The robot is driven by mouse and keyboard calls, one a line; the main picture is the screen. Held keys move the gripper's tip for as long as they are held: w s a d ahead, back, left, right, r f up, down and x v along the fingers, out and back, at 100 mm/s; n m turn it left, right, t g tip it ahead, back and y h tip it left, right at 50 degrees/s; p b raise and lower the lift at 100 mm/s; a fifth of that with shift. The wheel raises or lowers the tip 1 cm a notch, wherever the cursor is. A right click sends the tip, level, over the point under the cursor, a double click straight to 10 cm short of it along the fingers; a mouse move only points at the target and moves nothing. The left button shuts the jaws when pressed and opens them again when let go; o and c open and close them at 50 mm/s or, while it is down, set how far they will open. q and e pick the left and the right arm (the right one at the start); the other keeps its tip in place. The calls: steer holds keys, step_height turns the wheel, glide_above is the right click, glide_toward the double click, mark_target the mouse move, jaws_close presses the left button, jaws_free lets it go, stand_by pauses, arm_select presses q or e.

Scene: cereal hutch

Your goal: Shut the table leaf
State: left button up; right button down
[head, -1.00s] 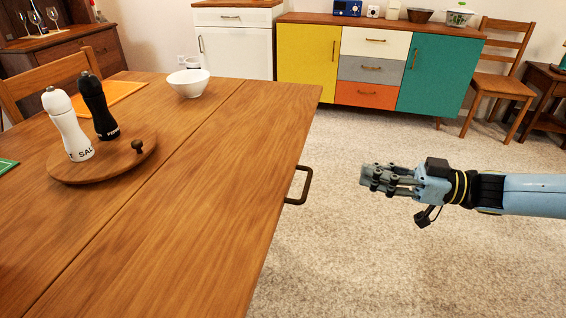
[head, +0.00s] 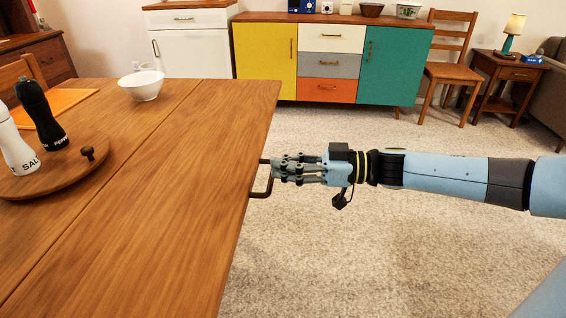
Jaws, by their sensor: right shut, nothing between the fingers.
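The wooden table leaf (head: 170,200) is the right-hand strip of the table top, level with the rest and divided from it by a thin seam. A dark bar handle (head: 260,193) sticks out from its right edge. My right gripper (head: 274,168) is shut and empty, with its fingertips at the handle's outer, far end. I cannot tell whether they touch it. The fingers hide part of the handle. My left gripper is not in view.
A round wooden board (head: 60,180) with a white salt mill (head: 17,150) and a black pepper mill (head: 42,115) stands left of the seam. A white bowl (head: 141,85) sits near the far edge. Carpet right of the table is clear.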

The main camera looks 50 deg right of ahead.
steer(key=shift+a+f, duration=0.1)
steer(key=shift+f, duration=0.25)
